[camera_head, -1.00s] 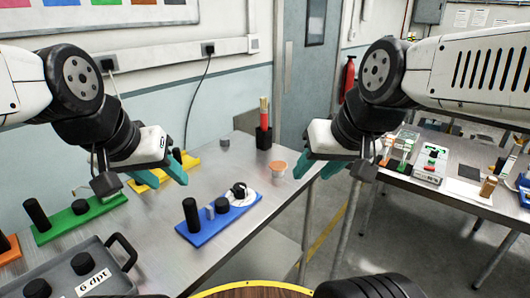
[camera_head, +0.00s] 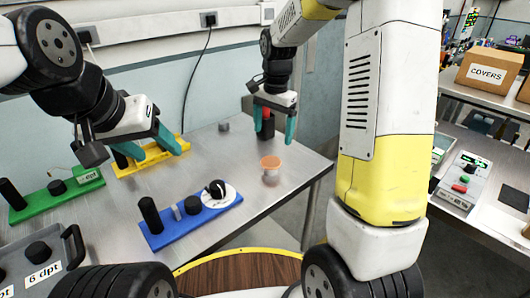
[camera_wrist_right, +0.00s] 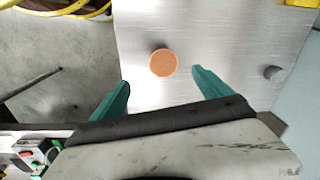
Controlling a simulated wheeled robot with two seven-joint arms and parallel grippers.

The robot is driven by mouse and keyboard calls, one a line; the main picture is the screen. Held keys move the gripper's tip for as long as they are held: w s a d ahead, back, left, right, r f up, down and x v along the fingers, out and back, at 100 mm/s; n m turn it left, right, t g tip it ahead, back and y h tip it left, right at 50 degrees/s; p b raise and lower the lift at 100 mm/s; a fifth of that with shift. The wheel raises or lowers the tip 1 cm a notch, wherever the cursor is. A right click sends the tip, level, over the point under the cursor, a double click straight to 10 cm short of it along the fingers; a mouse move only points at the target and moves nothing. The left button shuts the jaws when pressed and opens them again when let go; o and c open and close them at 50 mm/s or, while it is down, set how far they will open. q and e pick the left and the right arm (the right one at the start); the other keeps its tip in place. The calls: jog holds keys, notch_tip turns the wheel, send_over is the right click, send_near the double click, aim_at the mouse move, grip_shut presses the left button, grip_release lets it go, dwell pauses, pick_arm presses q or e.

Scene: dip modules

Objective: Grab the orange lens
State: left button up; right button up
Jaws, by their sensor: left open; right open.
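The orange lens (camera_head: 270,162) is a small round disc with a clear part below it, standing near the right end of the metal table. In the right wrist view the lens (camera_wrist_right: 163,63) lies beyond the fingertips, between their directions, touching neither. My right gripper (camera_head: 273,128) is open and empty, pointing down behind and above the lens; its teal fingers also show in the right wrist view (camera_wrist_right: 160,92). My left gripper (camera_head: 160,148) is open and empty above the yellow holder (camera_head: 150,160) at the left.
A blue holder (camera_head: 205,222) with black posts stands in front of the lens to the left. A green holder (camera_head: 35,202) and a grey tray (camera_head: 70,270) are further left. A small grey cylinder (camera_head: 224,126) stands behind. The tabletop around the lens is clear.

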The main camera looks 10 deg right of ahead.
aim_at(271, 161)
jog(key=shift+m+g, duration=0.4)
jog(key=shift+m, duration=0.2)
jog(key=f, duration=0.1)
jog(key=w+f, duration=0.2)
jog(key=shift+a+f, duration=0.3)
jog(key=f, duration=0.7)
jog(key=shift+d+f, duration=0.25)
jog(key=shift+f, duration=0.05)
jog(key=shift+c, duration=0.4)
jog(key=c, duration=1.4)
jog(key=shift+o, duration=0.2)
jog(key=shift+r, duration=0.1)
